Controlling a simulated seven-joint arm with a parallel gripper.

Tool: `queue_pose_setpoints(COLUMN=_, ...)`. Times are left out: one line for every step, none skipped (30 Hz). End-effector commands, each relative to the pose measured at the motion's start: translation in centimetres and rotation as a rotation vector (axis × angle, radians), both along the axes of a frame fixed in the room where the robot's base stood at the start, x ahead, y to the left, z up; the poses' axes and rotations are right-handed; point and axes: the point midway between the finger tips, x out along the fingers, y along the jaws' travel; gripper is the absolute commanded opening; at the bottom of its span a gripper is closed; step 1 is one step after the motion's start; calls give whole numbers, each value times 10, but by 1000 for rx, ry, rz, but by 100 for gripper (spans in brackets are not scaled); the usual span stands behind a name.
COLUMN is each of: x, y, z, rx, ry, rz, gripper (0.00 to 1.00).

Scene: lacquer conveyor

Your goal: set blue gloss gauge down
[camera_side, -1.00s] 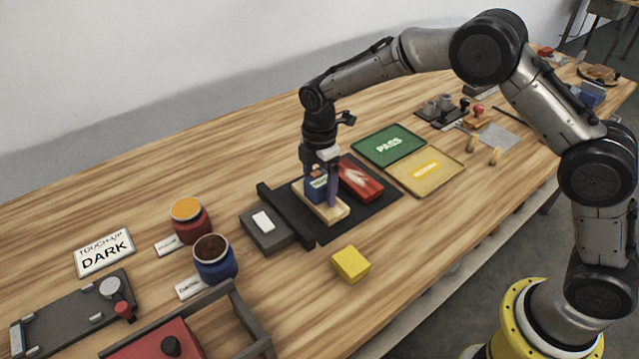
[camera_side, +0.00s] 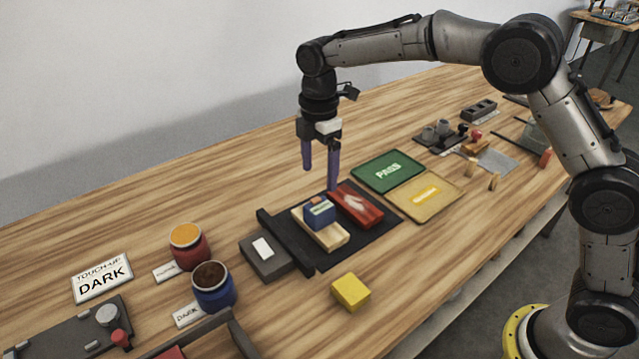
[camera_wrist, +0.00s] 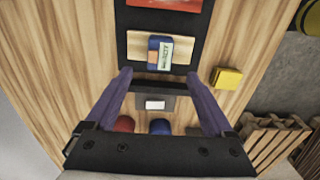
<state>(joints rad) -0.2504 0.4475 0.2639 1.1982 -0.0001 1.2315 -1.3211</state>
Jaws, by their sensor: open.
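The blue gloss gauge (camera_side: 319,211) is a small blue block with a pale label on its face. It sits on a light wooden block (camera_side: 330,236) that lies on the black mat (camera_side: 372,225). In the wrist view the gauge (camera_wrist: 160,53) shows on the wooden block (camera_wrist: 185,50), ahead of my fingers. My gripper (camera_side: 320,172) hangs above the gauge, clear of it, with its purple fingers apart and nothing between them. The wrist view also shows my gripper (camera_wrist: 158,82) with the fingers spread wide.
A red panel (camera_side: 356,205) lies beside the wooden block. A dark grey box (camera_side: 266,255) with a white label stands left, behind a black bar. A yellow block (camera_side: 351,291) is in front. Green PASS (camera_side: 388,172) and yellow (camera_side: 424,197) trays lie right. Red (camera_side: 189,246) and blue (camera_side: 213,287) jars stand left.

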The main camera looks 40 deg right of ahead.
Motion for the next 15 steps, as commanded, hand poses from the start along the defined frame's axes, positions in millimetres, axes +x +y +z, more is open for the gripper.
queue_pose_setpoints(x=0, y=0, z=4, rx=0, ry=-1, rz=0, gripper=87)
queue_pose_setpoints(x=0, y=0, z=5, rx=0, ry=0, rz=0, gripper=87)
queue_pose_setpoints(x=0, y=0, z=6, rx=0, ry=0, rz=0, gripper=87)
queue_pose_setpoints(x=0, y=0, z=6, rx=0, ry=0, rz=0, gripper=87)
queue_pose_setpoints(x=0, y=0, z=7, rx=0, ry=0, rz=0, gripper=87)
queue_pose_setpoints(x=0, y=0, z=7, rx=0, ry=0, rz=0, gripper=87)
queue_pose_setpoints(x=0, y=0, z=7, rx=0, ry=0, rz=0, gripper=87)
queue_pose_setpoints(x=0, y=0, z=7, rx=0, ry=0, rz=-1, gripper=87)
queue_pose_setpoints(x=-1, y=-1, z=9, rx=1, ry=-3, rz=-8, gripper=87)
queue_pose_setpoints(x=-3, y=-3, z=11, rx=2, ry=-7, rz=-18, gripper=87)
queue_pose_setpoints(x=-5, y=-5, z=15, rx=3, ry=-12, rz=-32, gripper=87)
queue_pose_setpoints(x=-10, y=-8, z=22, rx=6, ry=-22, rz=-62, gripper=87)
queue_pose_setpoints(x=-15, y=-12, z=29, rx=9, ry=-31, rz=-91, gripper=87)
queue_pose_setpoints(x=-21, y=-16, z=36, rx=13, ry=-43, rz=-126, gripper=87)
queue_pose_setpoints(x=-31, y=-23, z=48, rx=20, ry=-62, rz=-183, gripper=87)
